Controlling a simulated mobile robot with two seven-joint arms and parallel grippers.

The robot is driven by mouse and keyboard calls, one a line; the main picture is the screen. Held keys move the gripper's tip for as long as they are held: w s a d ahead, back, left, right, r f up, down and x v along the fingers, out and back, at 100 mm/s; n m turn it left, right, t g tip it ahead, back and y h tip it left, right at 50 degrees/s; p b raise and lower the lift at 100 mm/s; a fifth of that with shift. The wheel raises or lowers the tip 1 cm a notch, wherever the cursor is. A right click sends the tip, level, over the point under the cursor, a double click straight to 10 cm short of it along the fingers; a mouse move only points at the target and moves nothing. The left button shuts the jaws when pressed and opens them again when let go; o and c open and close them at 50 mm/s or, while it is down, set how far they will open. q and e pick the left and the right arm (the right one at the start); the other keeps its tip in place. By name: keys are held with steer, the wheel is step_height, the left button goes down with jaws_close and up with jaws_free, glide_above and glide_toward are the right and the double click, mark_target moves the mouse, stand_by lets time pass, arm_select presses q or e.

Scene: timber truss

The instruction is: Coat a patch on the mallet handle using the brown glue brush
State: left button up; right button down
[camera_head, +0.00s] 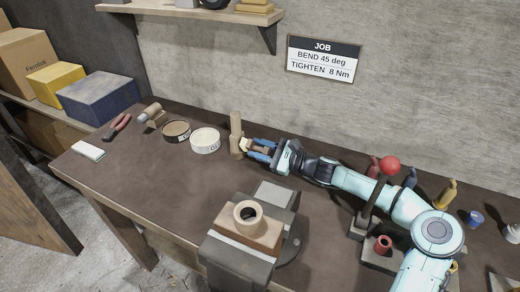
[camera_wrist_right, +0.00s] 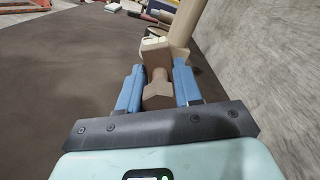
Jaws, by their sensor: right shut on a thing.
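My right gripper (camera_head: 262,150) is shut on a brown-handled tool, which looks like the brown glue brush (camera_wrist_right: 155,92). In the right wrist view its brown handle lies between the blue fingers, with a wider brown block and a pale tip beyond. A tan wooden piece (camera_head: 236,124) with an upright shaft, likely the mallet with its handle up, stands just left of my right gripper. It also shows in the right wrist view (camera_wrist_right: 187,22), close beyond the brush tip. I cannot tell whether they touch. My left gripper is out of view.
Left of the upright shaft are a white round tin (camera_head: 205,147), a brown-topped tin (camera_head: 176,138), a tan-and-grey tool (camera_head: 152,113) and red-handled pliers (camera_head: 117,126). A vise-like fixture with a pale ring (camera_head: 247,215) stands at the front.

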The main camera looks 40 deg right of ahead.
steer(key=shift+x, duration=0.95)
